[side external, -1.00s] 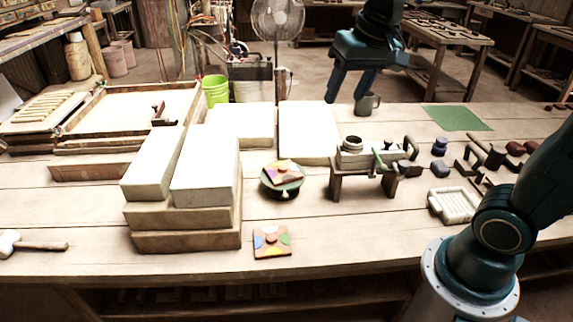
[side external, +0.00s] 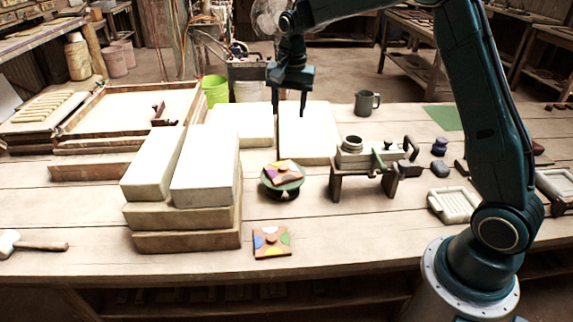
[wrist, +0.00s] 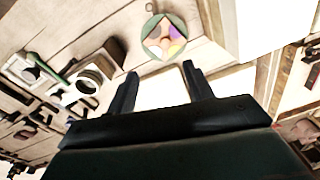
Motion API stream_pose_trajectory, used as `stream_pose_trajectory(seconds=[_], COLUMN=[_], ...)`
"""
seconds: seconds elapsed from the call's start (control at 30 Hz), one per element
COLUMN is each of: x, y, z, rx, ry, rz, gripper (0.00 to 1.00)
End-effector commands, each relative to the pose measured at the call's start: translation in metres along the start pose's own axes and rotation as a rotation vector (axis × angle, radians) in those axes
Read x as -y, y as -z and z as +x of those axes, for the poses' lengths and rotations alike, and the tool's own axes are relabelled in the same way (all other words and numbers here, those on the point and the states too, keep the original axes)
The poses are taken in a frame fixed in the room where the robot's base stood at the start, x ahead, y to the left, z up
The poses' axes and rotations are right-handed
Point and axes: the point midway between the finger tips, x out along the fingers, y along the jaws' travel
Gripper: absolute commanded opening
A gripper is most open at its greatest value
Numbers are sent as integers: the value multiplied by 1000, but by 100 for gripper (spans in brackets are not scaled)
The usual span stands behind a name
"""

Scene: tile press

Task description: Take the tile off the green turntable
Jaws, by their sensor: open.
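The green turntable (side external: 290,188) stands on the bench right of the stacked pale blocks. A tile (side external: 283,172) with orange, yellow and purple patches lies on top of it. In the wrist view the tile (wrist: 164,38) sits within the round green rim of the turntable (wrist: 149,24), at the top of the picture. My gripper (side external: 289,111) is open and empty, raised over the white slabs behind the turntable. In the wrist view my gripper's two fingers (wrist: 160,70) are spread apart, with the tile beyond their tips. Nothing hides the tile.
A second coloured tile (side external: 271,243) lies flat near the bench's front edge. Tall stacked pale blocks (side external: 205,170) stand left of the turntable. A small press (side external: 366,160) stands to its right. White slabs (side external: 308,135) lie behind. A grey mug (side external: 367,102) stands farther back.

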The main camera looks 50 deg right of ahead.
Motion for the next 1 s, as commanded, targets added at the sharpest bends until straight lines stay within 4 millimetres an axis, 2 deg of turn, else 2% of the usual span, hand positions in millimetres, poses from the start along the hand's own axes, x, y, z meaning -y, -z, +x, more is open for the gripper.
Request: stream_pose_trajectory(seconds=[0.03, 0.2, 0.4, 0.77, 1.0], x=[4, 13, 17, 18, 17], y=[7, 26, 38, 41, 40], z=[14, 51, 79, 88, 108], rx=[10, 32, 46, 50, 50], ry=[-12, -42, -65, -70, -71], rz=[28, 122, 193, 212, 211], gripper=[52, 52, 52, 52, 52])
